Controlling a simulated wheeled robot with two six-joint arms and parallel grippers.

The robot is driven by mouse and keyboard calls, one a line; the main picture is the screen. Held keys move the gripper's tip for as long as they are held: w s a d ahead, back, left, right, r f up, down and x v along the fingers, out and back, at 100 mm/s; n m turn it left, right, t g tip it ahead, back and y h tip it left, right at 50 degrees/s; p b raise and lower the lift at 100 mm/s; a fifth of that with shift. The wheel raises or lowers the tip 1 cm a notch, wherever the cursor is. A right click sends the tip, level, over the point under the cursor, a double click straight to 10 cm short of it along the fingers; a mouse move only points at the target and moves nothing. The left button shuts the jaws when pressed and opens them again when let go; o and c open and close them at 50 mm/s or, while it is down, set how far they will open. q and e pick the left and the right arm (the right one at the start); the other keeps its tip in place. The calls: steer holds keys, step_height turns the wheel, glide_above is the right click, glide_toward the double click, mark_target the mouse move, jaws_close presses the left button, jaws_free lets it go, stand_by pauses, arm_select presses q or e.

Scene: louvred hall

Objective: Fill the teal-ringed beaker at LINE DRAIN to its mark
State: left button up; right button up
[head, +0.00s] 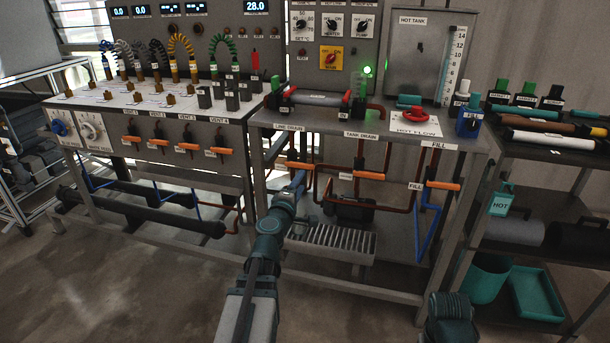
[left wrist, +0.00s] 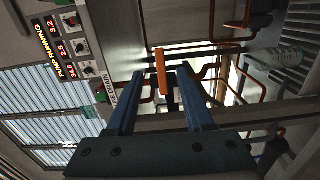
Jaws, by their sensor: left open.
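My left gripper (head: 297,185) is open in front of the LINE DRAIN valve, below the label LINE DRAIN (head: 289,128). The valve's orange handle (head: 299,165) shows just beyond the fingertips. In the left wrist view the open fingers (left wrist: 170,92) point at the orange handle (left wrist: 177,80), which lies near their tips; I cannot tell whether they touch it. The LINE DRAIN label also shows in the left wrist view (left wrist: 127,91). A slatted metal grate (head: 330,240) is low under the bench. My right gripper is not in view.
Orange handles for TANK DRAIN (head: 369,175) and FILL (head: 443,185) are to the right, among copper and blue pipes. The hot tank (head: 425,60) stands above. A shelf rack (head: 540,160) is at the right. Open floor lies in front.

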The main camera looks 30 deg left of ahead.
mark_target(304, 167)
arm_select(q)
steer(key=shift+s+a+n+y, duration=0.2)
steer(key=shift+a+n+y, duration=0.15)
steer(key=shift+a, duration=0.3)
steer(key=shift+w, duration=0.1)
steer(key=shift+x, duration=4.9)
steer(key=shift+d, duration=0.1)
jaws_close()
